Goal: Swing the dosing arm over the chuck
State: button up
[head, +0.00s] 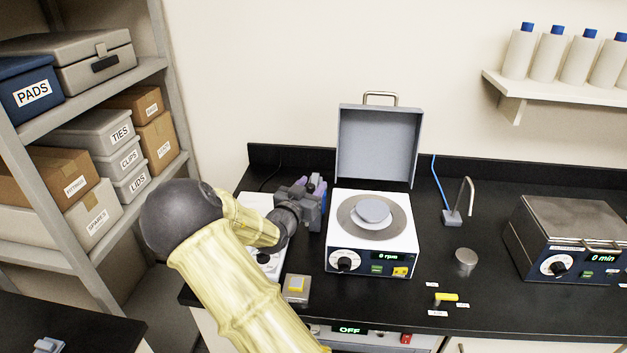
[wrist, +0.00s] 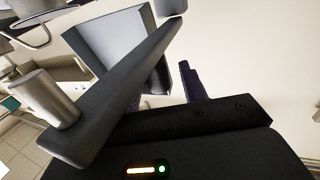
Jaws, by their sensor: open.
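The dosing arm (head: 468,196) looks to be the bent silver tube on a small grey base at the right in the head view, with a blue hose behind it. It stands apart from the white spinner (head: 374,240). The chuck (head: 372,210) is the round grey piece in the spinner's top, uncovered under the raised lid. My gripper (head: 317,186) is left of the spinner, its purple fingers apart and empty. It also shows in the wrist view (wrist: 163,92). A grey slanted bar (wrist: 120,92) there partly hides one finger; I cannot tell what it belongs to.
The spinner's raised grey lid (head: 376,145) stands at its back. A hotplate (head: 570,240) stands at the right. A silver cylinder (head: 466,262) and a yellow piece (head: 447,297) lie on the black bench. My arm partly hides a white device (head: 264,262) at the left.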

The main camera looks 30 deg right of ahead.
jog(key=shift+x, duration=0.95)
grip_shut()
